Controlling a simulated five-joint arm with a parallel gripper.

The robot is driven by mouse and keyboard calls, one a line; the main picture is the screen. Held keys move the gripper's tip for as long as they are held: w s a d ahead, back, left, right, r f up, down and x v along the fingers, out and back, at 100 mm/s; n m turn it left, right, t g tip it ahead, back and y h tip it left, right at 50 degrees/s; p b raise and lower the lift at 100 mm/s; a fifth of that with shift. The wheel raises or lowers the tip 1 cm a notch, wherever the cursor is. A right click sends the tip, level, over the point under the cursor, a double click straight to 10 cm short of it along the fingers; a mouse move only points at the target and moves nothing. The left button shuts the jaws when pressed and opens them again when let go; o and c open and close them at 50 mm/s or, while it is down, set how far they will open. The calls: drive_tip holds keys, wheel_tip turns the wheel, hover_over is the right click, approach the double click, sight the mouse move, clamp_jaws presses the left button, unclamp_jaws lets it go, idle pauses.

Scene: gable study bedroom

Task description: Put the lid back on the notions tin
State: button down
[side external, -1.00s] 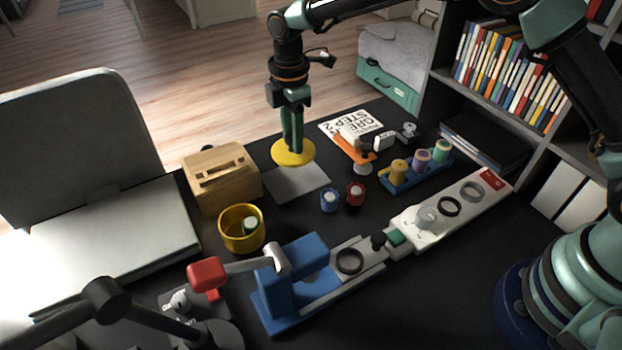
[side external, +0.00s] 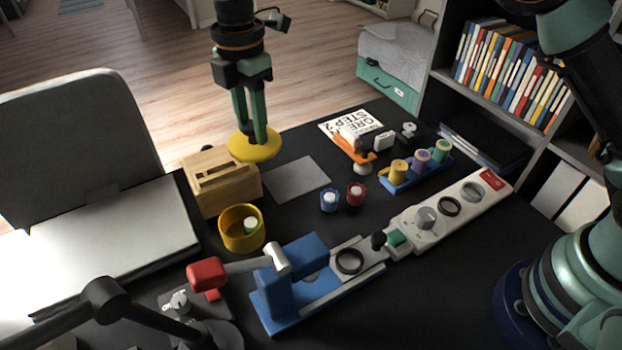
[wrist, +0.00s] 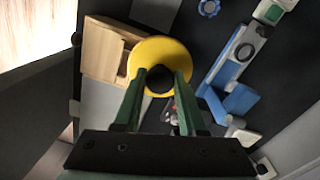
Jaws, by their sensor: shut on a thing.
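The yellow lid (side external: 254,145) is a flat round disc with a dark knob, which shows in the wrist view (wrist: 160,78). My gripper (side external: 257,138) is shut on the lid's knob and holds the lid in the air, near the wooden box. The yellow notions tin (side external: 241,238) stands open on the black desk, in front of the wooden box, with a green and white spool inside. In the side view the lid is above and behind the tin. In the wrist view the lid hides what lies under it, and I cannot make out the tin.
A slotted wooden box (side external: 222,178) stands close to the lid. A grey mat (side external: 298,179) lies bare to its right. Blue and red small pots (side external: 355,193), a blue spool rack (side external: 415,172) and a blue clamp-like device (side external: 292,282) with a red-tipped arm stand around.

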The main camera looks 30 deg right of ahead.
drive_tip(key=s+a+f+n, duration=0.2)
drive_tip(key=s+a+f, duration=0.2)
drive_tip(key=f, duration=0.6)
drive_tip(key=shift+s+a+n, duration=0.25)
drive_tip(key=shift+a+n, duration=0.05)
drive_tip(key=shift+a, duration=0.9)
drive_tip(key=shift+f, duration=0.15)
idle(1.1)
unclamp_jaws()
idle(0.4)
wheel_tip(320, 180, up, 7)
idle(1.3)
